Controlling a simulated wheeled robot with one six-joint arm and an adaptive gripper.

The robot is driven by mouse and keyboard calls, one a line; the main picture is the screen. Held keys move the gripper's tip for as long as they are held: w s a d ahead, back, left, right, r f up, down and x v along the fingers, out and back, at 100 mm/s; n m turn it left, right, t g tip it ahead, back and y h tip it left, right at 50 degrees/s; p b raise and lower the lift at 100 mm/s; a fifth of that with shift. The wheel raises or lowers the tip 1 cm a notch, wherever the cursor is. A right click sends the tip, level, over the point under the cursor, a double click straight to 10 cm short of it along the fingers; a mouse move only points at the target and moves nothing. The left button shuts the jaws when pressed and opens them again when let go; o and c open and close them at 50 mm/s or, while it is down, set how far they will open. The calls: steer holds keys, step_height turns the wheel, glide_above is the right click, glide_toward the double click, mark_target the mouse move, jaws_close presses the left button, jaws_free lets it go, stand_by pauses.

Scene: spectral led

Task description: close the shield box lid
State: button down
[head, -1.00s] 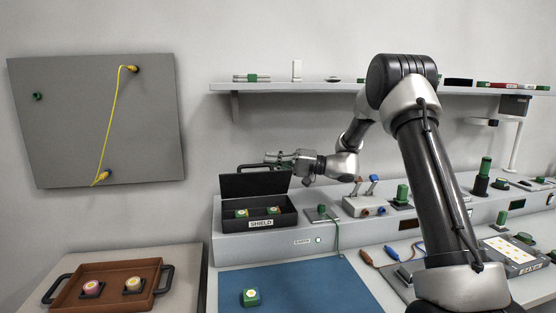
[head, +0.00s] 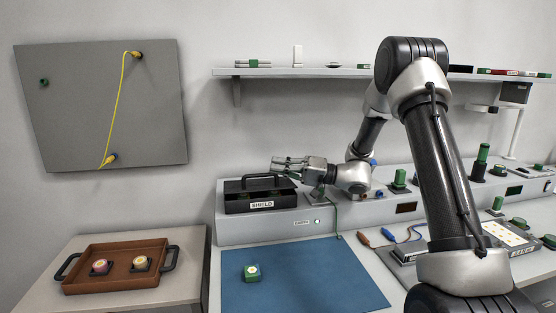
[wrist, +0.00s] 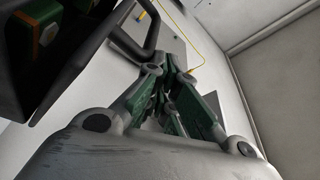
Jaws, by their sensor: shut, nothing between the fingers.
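The black shield box (head: 262,207), with a white SHIELD label, sits on the grey bench ledge at the left. Its black lid (head: 250,184) is tipped far down over the box in the head view. In the wrist view, green items (wrist: 47,30) still show past dark box parts at upper left, so the lid looks not flush. The lid's handle (wrist: 148,42) shows near the fingers in the wrist view. My gripper (head: 276,165) is shut and empty, above the lid and reaching in from the right. Whether it touches the lid is unclear.
A brown tray (head: 118,283) with two round-topped pieces stands on the left table. A blue mat (head: 300,275) with one green piece (head: 251,272) lies in front of the box. A shelf (head: 300,73) runs above my gripper.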

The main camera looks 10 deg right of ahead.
steer(key=shift+s+f, duration=0.5)
steer(key=shift+f, duration=0.2)
